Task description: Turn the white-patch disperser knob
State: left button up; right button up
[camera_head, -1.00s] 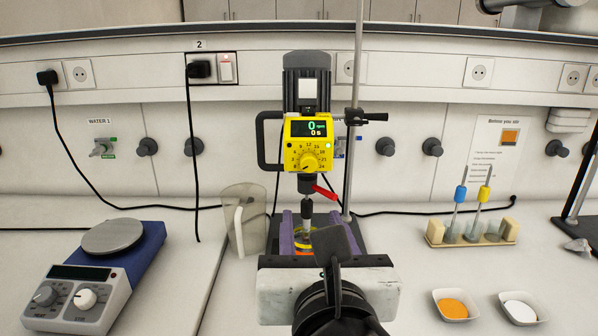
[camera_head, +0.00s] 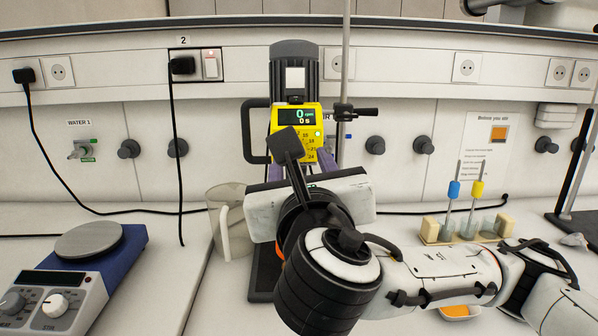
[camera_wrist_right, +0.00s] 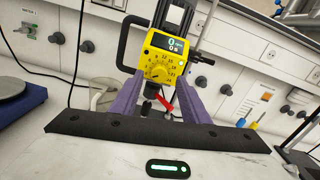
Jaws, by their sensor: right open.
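The yellow disperser (camera_head: 286,130) stands on a stand at the middle of the bench, with a white patch (camera_head: 295,78) on its dark motor housing. Its display reads 0. My left gripper is not in view.
A clear beaker (camera_head: 229,222) stands left of the disperser, and a blue hotplate (camera_head: 100,260) is at the left. A red lever (camera_wrist_right: 166,104) is below the knob. A tube rack (camera_head: 435,232) stands at the right. A vertical rod (camera_head: 346,60) rises beside the disperser.

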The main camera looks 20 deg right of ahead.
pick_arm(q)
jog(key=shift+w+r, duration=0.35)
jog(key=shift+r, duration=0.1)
pick_arm(e)
jog(key=shift+x, duration=1.2)
grip_shut()
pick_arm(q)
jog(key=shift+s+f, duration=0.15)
pick_arm(e)
jog(key=c, duration=1.1)
grip_release()
jog(key=shift+m, duration=0.3)
pick_arm(q)
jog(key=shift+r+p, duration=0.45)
jog(key=shift+p, duration=0.2)
pick_arm(e)
jog(key=shift+o, duration=0.2)
jog(key=shift+a+m, duration=0.15)
jog(key=shift+m, duration=8.45)
